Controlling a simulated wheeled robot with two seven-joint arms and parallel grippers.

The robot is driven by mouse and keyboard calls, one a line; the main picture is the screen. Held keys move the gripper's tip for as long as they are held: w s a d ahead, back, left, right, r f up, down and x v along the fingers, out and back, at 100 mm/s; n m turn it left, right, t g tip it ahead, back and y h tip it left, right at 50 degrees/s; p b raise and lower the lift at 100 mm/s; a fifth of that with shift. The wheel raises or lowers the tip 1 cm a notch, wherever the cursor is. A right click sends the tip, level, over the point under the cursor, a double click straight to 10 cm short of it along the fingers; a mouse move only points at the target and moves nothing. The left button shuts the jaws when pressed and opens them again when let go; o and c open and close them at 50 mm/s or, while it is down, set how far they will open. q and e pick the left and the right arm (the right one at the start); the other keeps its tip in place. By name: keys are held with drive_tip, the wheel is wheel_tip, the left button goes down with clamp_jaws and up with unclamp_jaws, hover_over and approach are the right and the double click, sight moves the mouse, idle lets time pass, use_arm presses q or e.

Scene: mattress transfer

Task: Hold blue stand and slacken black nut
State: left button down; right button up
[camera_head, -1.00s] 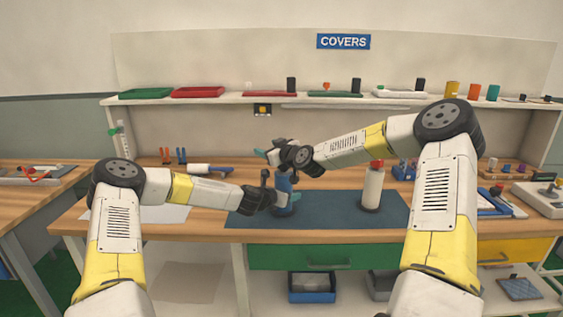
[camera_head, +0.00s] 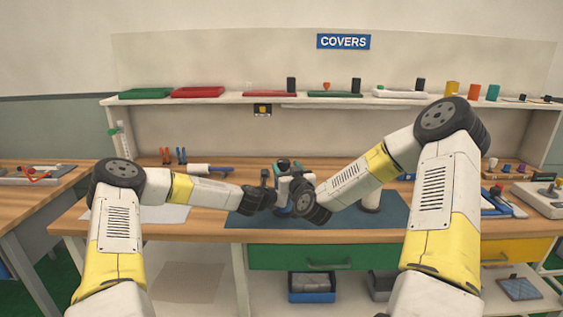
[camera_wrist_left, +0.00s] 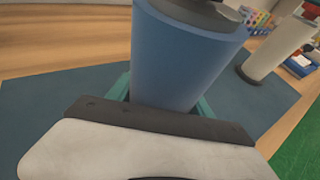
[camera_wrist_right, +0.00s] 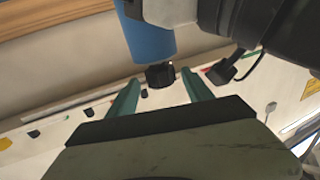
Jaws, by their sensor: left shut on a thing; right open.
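The blue stand (camera_head: 283,187) stands upright on the dark blue mat (camera_head: 245,220). My left gripper (camera_head: 284,200) is shut around its body from the left. In the left wrist view, the blue stand (camera_wrist_left: 185,55) fills the space between the teal fingers (camera_wrist_left: 163,100); its top is cut off. My right gripper (camera_head: 290,167) is at the stand's top and partly hides it. In the right wrist view, the black nut (camera_wrist_right: 159,76) shows at the stand's end, just ahead of and between the open teal fingers (camera_wrist_right: 160,92). Contact with the nut cannot be made out.
A white cylinder on a dark base (camera_wrist_left: 275,50) stands on the mat to the right, partly behind my right arm in the head view. A shelf (camera_head: 225,101) with trays runs along the back.

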sight(282, 160)
use_arm(q)
drive_tip(key=shift+r, duration=0.1)
use_arm(e)
drive_tip(key=x, duration=0.6)
drive_tip(key=shift+c, duration=0.5)
clamp_jaws()
